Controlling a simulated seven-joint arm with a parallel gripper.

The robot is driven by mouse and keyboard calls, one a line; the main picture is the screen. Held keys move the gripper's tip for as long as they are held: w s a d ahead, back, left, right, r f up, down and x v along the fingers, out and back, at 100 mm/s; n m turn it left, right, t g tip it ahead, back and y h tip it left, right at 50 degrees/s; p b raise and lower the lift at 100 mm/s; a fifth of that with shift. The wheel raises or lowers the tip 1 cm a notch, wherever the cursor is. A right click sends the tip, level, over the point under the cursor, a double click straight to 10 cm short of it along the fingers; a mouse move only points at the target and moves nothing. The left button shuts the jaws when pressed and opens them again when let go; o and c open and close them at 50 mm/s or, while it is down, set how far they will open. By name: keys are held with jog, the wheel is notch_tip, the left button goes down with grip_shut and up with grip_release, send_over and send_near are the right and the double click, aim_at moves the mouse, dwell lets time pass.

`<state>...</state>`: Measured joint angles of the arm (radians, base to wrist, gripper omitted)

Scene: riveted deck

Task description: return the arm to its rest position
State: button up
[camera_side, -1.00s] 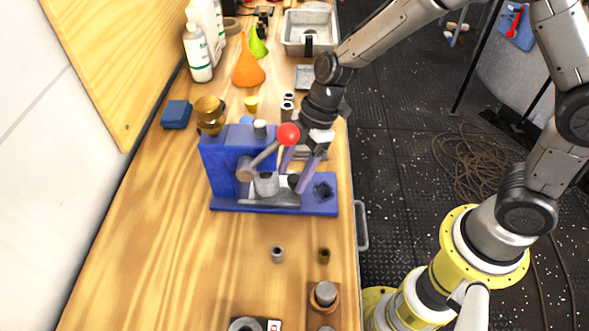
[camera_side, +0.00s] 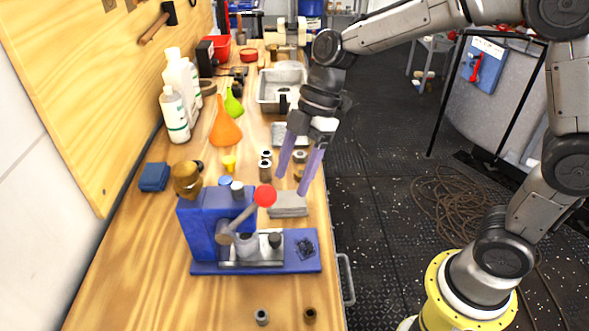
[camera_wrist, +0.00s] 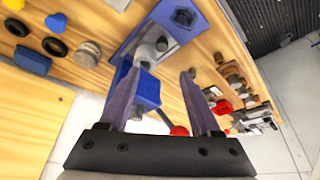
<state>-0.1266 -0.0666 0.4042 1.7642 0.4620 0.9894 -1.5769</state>
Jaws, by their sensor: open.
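My gripper (camera_side: 291,185) has two long purple fingers spread apart with nothing between them. In the side view it is raised above the bench, above and behind the blue press (camera_side: 217,238), pointing down. The press has a lever with a red ball knob (camera_side: 265,196) and a blue base plate (camera_side: 303,262). In the wrist view my gripper (camera_wrist: 158,95) shows both fingers apart at the sides, with the blue press (camera_wrist: 148,92) beyond and between them. The red knob (camera_wrist: 180,131) shows low, near the right finger.
The wooden bench (camera_side: 130,275) holds an orange funnel (camera_side: 225,130), white bottles (camera_side: 174,115), a metal tray (camera_side: 270,92), a grey block (camera_side: 288,205) and a blue block (camera_side: 154,177). Small cylinders stand near the front.

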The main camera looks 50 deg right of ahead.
jog(key=shift+r, duration=0.15)
jog(key=s+d+r+m+t+h, duration=0.2)
jog(key=s+d+r+m+t, duration=0.15)
jog(key=s+d+r, duration=0.4)
jog(key=s+d+f+m+t+h, duration=0.1)
jog(key=s+d+m, duration=0.4)
jog(key=s+m, duration=0.6)
notch_tip(320, 180, down, 2)
jog(key=shift+m+h, duration=0.8)
jog(key=shift+m, duration=0.25)
